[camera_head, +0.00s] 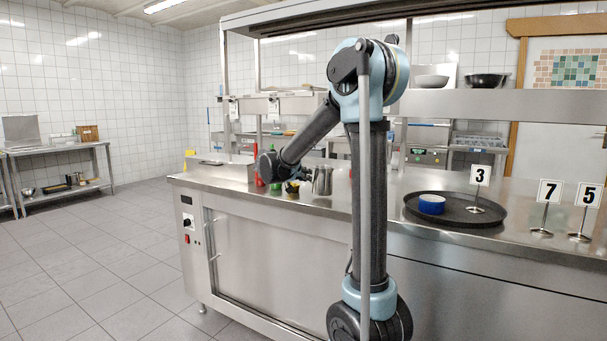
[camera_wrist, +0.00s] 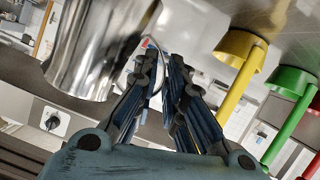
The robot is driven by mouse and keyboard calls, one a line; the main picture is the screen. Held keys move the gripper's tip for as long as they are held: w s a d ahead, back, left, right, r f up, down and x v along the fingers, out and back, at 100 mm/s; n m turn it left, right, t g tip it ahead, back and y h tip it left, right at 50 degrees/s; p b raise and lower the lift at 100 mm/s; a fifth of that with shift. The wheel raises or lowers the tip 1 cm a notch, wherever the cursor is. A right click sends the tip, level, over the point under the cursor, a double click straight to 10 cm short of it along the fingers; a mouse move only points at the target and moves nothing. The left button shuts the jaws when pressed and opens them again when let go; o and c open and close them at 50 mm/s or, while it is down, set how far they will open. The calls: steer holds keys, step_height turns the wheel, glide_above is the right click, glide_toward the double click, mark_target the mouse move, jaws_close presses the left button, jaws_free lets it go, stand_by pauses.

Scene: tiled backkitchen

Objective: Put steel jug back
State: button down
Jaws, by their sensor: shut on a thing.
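The steel jug (camera_head: 322,181) is a shiny cylinder near the counter's front edge, right of my gripper (camera_head: 293,187) in the head view. In the wrist view the jug (camera_wrist: 95,45) fills the upper left. My gripper (camera_wrist: 158,95) is shut on the jug's thin curved handle, with the jug's body beside the fingers. The jug looks upright. Whether its base touches the counter is hard to tell.
Stands 7 (camera_head: 549,192) and 5 (camera_head: 588,195) are beyond.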

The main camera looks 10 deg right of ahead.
steer(key=shift+f, duration=0.3)
steer(key=shift+f, duration=0.35)
stand_by(0.4)
steer(key=c, duration=1.6)
jaws_free()
